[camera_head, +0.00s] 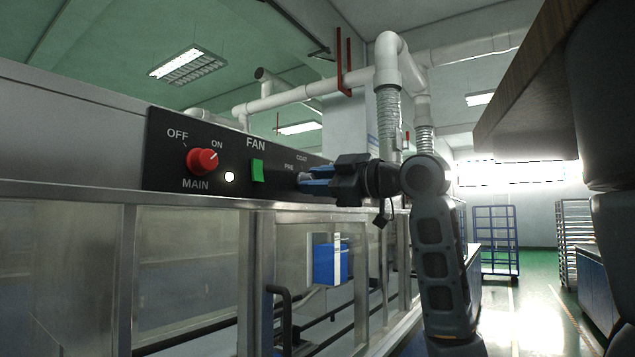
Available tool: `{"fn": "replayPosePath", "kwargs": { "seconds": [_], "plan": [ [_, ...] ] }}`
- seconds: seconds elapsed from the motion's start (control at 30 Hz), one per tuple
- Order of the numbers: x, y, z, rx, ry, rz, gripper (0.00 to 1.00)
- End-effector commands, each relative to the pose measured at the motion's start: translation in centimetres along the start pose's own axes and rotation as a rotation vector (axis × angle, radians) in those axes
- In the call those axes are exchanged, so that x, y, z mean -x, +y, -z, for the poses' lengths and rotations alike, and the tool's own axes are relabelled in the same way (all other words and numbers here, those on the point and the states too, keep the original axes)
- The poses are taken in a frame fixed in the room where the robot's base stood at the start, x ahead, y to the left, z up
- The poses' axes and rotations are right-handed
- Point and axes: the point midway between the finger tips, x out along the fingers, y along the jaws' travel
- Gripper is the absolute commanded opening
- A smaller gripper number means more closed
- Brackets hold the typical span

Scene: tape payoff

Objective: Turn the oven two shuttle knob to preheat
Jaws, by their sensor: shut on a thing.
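The black control panel (225,150) runs along the top of a metal-framed machine. Its right part carries lettering that reads "COAT" and partly "PRE". My gripper (312,181), with blue fingers, reaches in from the right and is shut on a knob at this part of the panel. The fingers and gripper body hide the knob, so its pointing direction cannot be told. No label naming oven two can be read.
Left on the panel are a red MAIN knob (202,161), a lit white lamp (229,177) and a green FAN switch (257,171). Glazed metal frames (265,270) lie below. White ducts (388,60) rise behind. A blue cart (496,240) stands on open floor at right.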

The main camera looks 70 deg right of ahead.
Motion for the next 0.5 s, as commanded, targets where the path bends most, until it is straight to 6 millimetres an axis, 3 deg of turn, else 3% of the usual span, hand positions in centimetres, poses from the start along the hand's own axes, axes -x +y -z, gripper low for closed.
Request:
{"fn": "replayPosePath", "kwargs": {
  "seconds": [0.03, 0.07, 0.1, 0.3, 0.5],
  "plan": [
    [0.01, -0.05, -0.05, 0.000, -0.001, 0.001, 0.02],
    [0.01, -0.05, -0.05, 0.000, -0.001, 0.001, 0.34],
    [0.01, -0.05, -0.05, 0.000, -0.001, 0.001, 0.38],
    [0.00, -0.03, -0.02, 0.000, 0.000, 0.000, 0.57],
    [0.01, -0.02, 0.00, -0.001, 0.000, 0.000, 0.58]
  ]
}}
